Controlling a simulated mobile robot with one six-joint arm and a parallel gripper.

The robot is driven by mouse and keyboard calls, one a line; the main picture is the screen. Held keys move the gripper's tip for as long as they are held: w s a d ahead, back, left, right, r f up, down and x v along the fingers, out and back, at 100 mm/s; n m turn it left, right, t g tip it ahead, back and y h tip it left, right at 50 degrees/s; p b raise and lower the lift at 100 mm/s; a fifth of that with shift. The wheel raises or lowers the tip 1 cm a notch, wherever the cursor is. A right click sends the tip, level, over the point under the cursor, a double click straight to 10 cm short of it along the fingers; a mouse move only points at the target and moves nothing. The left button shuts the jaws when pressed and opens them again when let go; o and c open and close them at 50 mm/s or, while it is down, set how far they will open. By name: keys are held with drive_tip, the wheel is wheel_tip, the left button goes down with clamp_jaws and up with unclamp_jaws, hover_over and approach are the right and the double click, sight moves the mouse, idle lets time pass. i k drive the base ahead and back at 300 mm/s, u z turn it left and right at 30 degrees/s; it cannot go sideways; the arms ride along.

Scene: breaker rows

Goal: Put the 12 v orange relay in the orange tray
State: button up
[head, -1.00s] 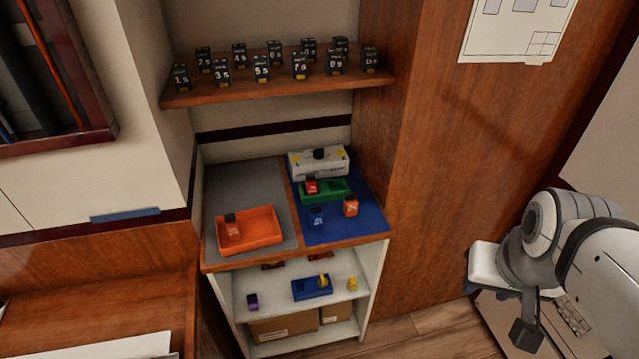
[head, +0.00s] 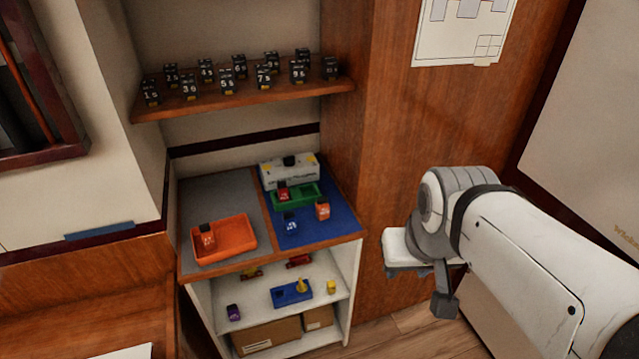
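An orange tray (head: 235,255) lies on the grey left part of the cabinet top. A dark-topped orange relay (head: 208,238) stands in its left part. Another orange relay (head: 322,210) with a dark top stands on the blue mat (head: 325,237) to the right. The voltage marks on both are too small to read. My gripper (head: 420,275) is at the end of my arm on the right, in front of the wood panel and well apart from the cabinet top. Its fingers are not clear enough to tell whether they are open.
A green tray (head: 312,199) holds a red relay (head: 283,194); a blue relay (head: 291,221) stands in front. A white box (head: 289,172) is behind. The upper shelf (head: 240,104) bears several black numbered blocks. The lower shelf (head: 262,315) holds a blue holder (head: 291,294) and small parts.

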sight(238, 237)
drive_tip(key=i, duration=0.95)
drive_tip(key=u, duration=0.05)
